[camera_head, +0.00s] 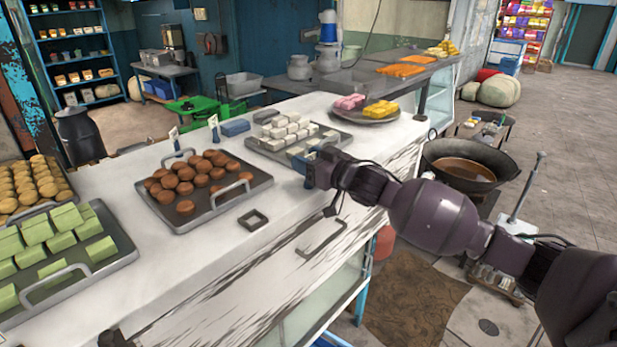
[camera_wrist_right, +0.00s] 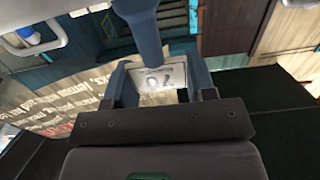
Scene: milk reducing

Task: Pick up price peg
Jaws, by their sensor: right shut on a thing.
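My right gripper (camera_head: 318,168) is over the counter's right edge, at the near right side of the tray of white sweets. In the right wrist view its two blue-grey fingers (camera_wrist_right: 162,84) are shut on a price peg with a white card (camera_wrist_right: 160,76) bearing dark digits. In the head view the held peg is mostly hidden by the gripper. Two other price pegs with white cards, one (camera_head: 173,137) and another (camera_head: 213,124), stand behind the tray of brown sweets. A dark part at the bottom left edge of the head view seems to be my left gripper (camera_head: 113,338); its jaws are not clear.
The white counter (camera_head: 215,260) holds a tray of brown sweets (camera_head: 258,188), a tray of green sweets (camera_head: 105,268) and a tray of white sweets (camera_head: 345,140). A dark square ring (camera_head: 253,219) lies on the counter. A large wok (camera_head: 470,163) stands right of it.

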